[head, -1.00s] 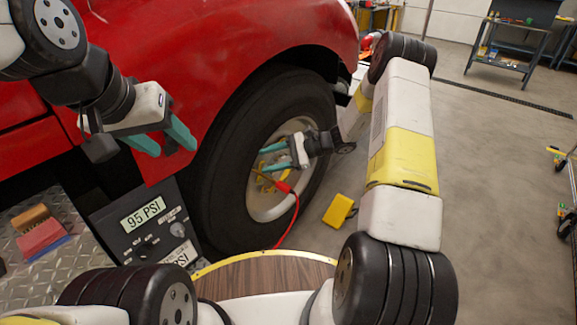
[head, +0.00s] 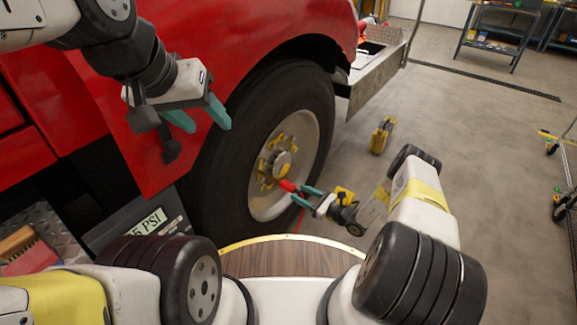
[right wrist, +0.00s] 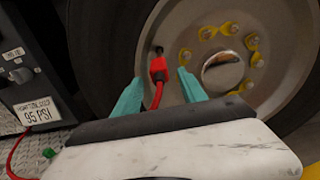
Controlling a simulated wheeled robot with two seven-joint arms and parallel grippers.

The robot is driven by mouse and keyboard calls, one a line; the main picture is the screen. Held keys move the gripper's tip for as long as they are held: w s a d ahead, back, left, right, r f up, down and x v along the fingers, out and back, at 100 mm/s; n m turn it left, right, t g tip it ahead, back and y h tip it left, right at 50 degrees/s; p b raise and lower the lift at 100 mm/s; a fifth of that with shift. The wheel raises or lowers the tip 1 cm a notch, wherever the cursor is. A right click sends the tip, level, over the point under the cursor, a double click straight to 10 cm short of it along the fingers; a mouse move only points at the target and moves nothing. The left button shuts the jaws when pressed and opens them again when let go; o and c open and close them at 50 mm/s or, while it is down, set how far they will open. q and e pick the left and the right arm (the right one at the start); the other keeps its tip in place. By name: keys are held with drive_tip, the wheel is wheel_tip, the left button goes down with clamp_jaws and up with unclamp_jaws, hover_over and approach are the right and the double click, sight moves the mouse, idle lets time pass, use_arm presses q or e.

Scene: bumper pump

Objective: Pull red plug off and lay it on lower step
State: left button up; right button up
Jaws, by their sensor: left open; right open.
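The red plug (head: 288,186) sits at the truck wheel's rim, with a red hose (head: 299,222) hanging from it. In the right wrist view the plug (right wrist: 157,68) is upright, its top at a dark stem on the rim. My right gripper (head: 298,193) is open, its teal fingers pointing at the plug. In its wrist view the fingertips (right wrist: 159,77) lie either side of the plug; I cannot tell whether they touch it. My left gripper (head: 211,125) is open and empty in front of the red fender. A diamond-plate step (right wrist: 85,138) shows at lower left.
A dark pump panel (head: 140,222) with a PSI label stands left of the wheel. A red and tan block (head: 30,250) lies on the plate at far left. Yellow chocks (head: 384,135) are on the floor right of the wheel.

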sight(295, 190)
drive_tip(key=shift+x, duration=4.55)
clamp_jaws()
drive_tip(key=shift+v, duration=3)
